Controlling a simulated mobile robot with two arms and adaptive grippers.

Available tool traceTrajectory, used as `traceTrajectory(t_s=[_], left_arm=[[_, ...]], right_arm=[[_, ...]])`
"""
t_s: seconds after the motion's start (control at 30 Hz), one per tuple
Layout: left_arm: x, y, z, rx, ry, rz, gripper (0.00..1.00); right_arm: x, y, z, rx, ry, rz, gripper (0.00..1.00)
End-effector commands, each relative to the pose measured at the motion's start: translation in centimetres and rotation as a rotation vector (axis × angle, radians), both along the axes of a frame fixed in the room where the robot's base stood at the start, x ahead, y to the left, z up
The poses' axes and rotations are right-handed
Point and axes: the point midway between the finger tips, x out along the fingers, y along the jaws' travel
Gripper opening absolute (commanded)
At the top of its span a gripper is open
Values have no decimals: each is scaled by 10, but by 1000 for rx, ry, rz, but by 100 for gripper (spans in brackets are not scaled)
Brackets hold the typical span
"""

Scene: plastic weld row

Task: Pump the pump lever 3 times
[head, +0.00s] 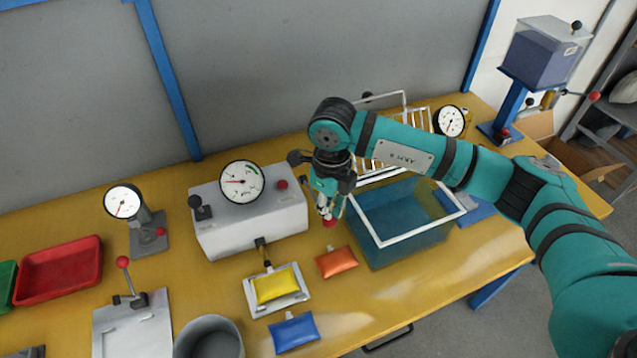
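My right gripper (329,212) points down beside the left wall of a blue-tinted tank with a white rim (404,236). A red ball knob (331,222) shows right at its fingertips. The rest of whatever carries this knob is hidden behind the gripper and the tank, so I cannot tell for sure that it is the pump lever. The fingertips are small and close to the knob; I cannot tell whether they are closed on it. My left gripper is not in view.
A white gauge box (250,226) stands left of the gripper. Yellow (275,285), orange (337,262) and blue (295,332) pouches lie in front. Another red-knobbed lever (123,263) stands at left. A wire rack (385,150) is behind the tank. A hopper (541,55) stands far right.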

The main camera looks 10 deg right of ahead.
Motion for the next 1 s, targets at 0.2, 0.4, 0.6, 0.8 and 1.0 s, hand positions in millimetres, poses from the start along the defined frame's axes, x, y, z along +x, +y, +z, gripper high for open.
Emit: traceTrajectory(t_s=[0.2, 0.4, 0.6, 0.8, 1.0], left_arm=[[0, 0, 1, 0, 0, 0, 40], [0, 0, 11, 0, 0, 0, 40], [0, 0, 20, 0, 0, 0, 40], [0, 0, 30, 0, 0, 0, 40], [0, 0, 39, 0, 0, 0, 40]], right_arm=[[1, -1, 1, -2, -1, -2, 0], [6, 1, 23, -2, -3, -2, 0], [12, 2, 46, -2, -1, -1, 0], [18, 4, 69, 0, -1, -1, 0], [24, 5, 93, 1, -1, 0, 0]])
